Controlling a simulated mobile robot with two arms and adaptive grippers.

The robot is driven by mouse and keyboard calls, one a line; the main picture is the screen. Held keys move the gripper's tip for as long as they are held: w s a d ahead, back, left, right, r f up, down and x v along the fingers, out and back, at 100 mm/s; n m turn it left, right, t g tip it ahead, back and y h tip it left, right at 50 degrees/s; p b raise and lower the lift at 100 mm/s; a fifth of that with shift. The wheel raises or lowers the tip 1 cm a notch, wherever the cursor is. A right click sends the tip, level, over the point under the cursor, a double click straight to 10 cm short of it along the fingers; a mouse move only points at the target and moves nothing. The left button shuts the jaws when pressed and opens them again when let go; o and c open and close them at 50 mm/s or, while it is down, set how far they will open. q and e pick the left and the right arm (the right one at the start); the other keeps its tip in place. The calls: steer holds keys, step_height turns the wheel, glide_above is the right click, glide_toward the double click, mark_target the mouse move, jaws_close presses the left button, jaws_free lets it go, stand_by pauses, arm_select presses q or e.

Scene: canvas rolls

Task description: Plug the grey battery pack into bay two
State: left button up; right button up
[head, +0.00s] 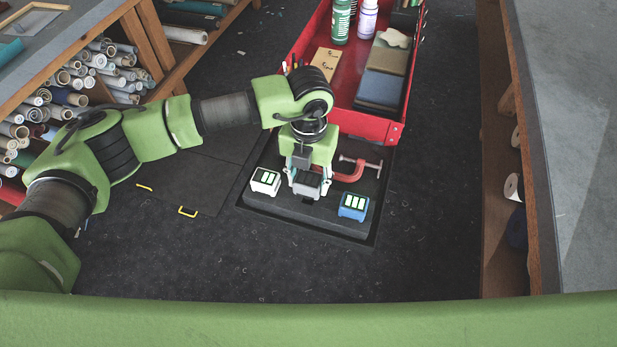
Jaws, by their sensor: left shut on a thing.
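My left gripper (307,180) points down at a dark grey slab (273,203) set low at floor level. Its fingers are shut on a grey block with a darker ribbed face, which I take as the grey battery pack (307,191). The pack is at the slab's middle, between a white pack (265,181) on the left and a blue pack (353,206) on the right. Those two show pale green bars on top. I cannot tell whether the grey pack is seated or just above the slab; the bay under it is hidden. My right gripper is not in view.
A red clamp (352,173) lies behind the grey pack, close to the gripper. A red cart (335,63) with bottles and boxes stands behind the slab. Rolls (75,78) fill a shelf at left; a bench (575,120) is at right. The front floor is mostly clear.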

arm_select(q)
steer(key=shift+b, duration=0.3)
stand_by(0.4)
steer(key=shift+r, duration=0.1)
stand_by(0.4)
steer(key=shift+b, duration=0.65)
stand_by(0.6)
steer(key=shift+f+b, duration=2.25)
steer(key=shift+f, duration=0.2)
steer(key=o, duration=1.2)
step_height(320, 180, up, 12)
steer(key=shift+r, duration=0.1)
